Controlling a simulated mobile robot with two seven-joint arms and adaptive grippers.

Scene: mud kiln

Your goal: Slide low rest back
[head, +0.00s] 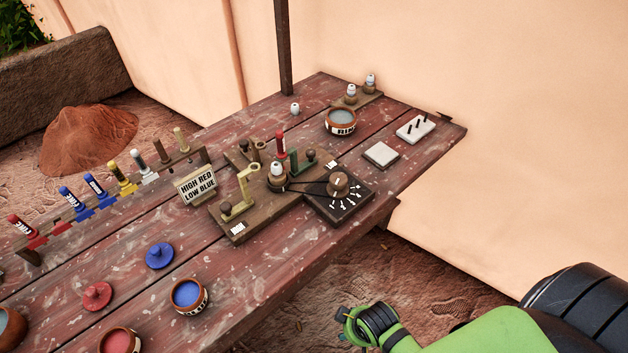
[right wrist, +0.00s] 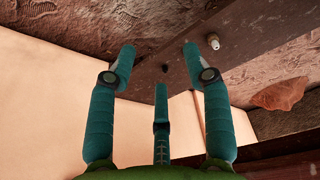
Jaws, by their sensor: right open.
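A wooden wheel stand lies on the red-brown table (head: 250,285). A pale yellow bracket-shaped rest (head: 247,185) stands on its front board (head: 240,228), beside a dark knob (head: 225,208). A dark green post (head: 295,158) with a knob (head: 309,155) stands behind; I cannot tell which is the low rest. A white bead-like piece (head: 277,169) sits at the stand's middle. A sign (head: 197,185) reads "HIGH RED LOW BLUE". My right gripper (head: 346,325) is in front of the table, apart from the stand. In the right wrist view its fingers (right wrist: 160,75) are spread and empty.
A dial box (head: 340,203) adjoins the stand's right side. A brush rack (head: 110,190), paint bowls (head: 187,296) and blue (head: 160,256) and red (head: 97,296) lids occupy the left. A white tile (head: 381,155) and a pegged block (head: 415,128) lie right. A wall rises behind.

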